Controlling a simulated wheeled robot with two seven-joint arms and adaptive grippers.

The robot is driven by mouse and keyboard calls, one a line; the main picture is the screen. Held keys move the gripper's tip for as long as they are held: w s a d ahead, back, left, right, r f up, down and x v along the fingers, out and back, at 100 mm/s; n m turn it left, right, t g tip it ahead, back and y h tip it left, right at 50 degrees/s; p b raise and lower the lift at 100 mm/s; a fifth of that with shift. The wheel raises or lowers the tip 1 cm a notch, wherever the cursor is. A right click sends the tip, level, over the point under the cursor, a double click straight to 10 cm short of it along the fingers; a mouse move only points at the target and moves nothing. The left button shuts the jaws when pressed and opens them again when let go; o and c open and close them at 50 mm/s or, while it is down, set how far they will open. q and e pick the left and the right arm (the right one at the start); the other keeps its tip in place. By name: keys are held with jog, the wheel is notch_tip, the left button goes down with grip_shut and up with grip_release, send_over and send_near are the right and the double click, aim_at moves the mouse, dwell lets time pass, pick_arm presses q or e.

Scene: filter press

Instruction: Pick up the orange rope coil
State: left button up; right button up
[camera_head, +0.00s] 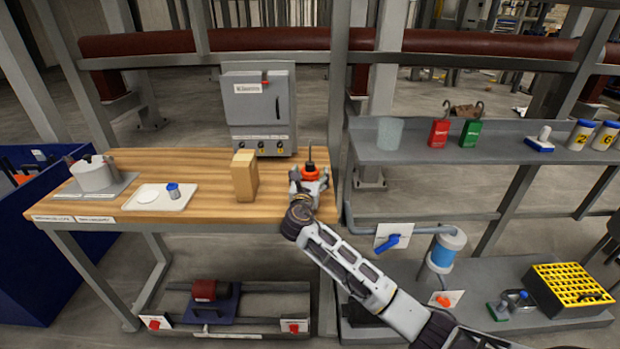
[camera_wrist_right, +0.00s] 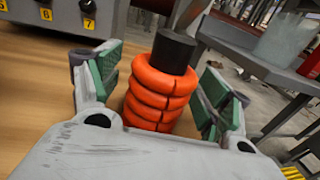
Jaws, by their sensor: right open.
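The orange rope coil (camera_head: 310,171) stands on the wooden table (camera_head: 215,212) near its right edge. In the right wrist view the orange rope coil (camera_wrist_right: 158,92) is a stack of several thick loops around a dark post. My right gripper (camera_head: 309,184) is at the coil. In the right wrist view my right gripper (camera_wrist_right: 160,85) is open, with its green-padded fingers on either side of the coil. A gap shows on the right side; contact on the left side is hard to tell. The lower part of the coil is hidden behind the gripper body. My left gripper is not in view.
A tan block (camera_head: 244,176) stands left of the coil. A grey control box (camera_head: 259,108) is behind it. A white tray (camera_head: 160,197) is further left.

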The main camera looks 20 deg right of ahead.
aim_at(310, 146)
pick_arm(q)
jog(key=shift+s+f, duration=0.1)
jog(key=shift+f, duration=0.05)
pick_arm(e)
jog(key=c, duration=1.3)
jog(key=shift+r, duration=0.15)
jog(key=shift+r, duration=0.8)
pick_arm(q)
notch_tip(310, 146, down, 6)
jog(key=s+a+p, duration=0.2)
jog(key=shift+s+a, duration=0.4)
pick_arm(e)
jog(key=shift+r, duration=4.1)
